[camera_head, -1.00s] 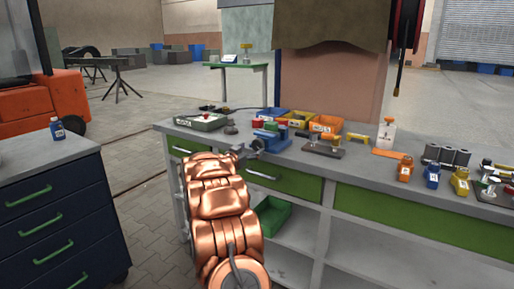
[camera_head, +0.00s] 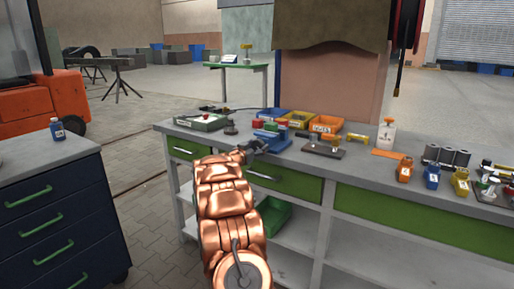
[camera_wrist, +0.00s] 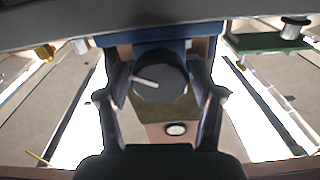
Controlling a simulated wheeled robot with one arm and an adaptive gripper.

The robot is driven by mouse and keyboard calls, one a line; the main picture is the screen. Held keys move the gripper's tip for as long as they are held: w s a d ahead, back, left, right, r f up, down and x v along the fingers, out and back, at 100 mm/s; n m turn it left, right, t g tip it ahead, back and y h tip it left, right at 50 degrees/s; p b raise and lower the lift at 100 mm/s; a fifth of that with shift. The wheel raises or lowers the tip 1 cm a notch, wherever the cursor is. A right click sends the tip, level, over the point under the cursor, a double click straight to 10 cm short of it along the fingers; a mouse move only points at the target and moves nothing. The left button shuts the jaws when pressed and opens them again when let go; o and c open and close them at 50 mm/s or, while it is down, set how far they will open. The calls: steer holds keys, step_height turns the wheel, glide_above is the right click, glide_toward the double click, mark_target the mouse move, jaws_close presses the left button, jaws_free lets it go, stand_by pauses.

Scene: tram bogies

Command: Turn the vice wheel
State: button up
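The blue vice (camera_head: 272,140) stands at the front edge of the workbench in the head view. In the wrist view its blue body (camera_wrist: 118,40) spans the top. The vice wheel (camera_wrist: 174,90) is a dark grey disc with a pale bar mark on its face, just below the body. My gripper (camera_head: 255,147) is at the vice's front left. In the wrist view my gripper (camera_wrist: 162,88) is open, with one finger on each side of the wheel. Gaps seem to show between fingers and wheel; contact is hard to tell. The arm hides the wheel in the head view.
A grey tray (camera_head: 186,124) lies left of the vice on the workbench (camera_head: 366,179). Blue, yellow and orange bins (camera_head: 326,131) stand behind it. A dark plate with a clamp (camera_head: 323,152) is to the right. A navy drawer cabinet (camera_head: 50,210) stands at the left.

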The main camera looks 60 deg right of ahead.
steer(key=c, duration=0.8)
steer(key=shift+m, duration=0.3)
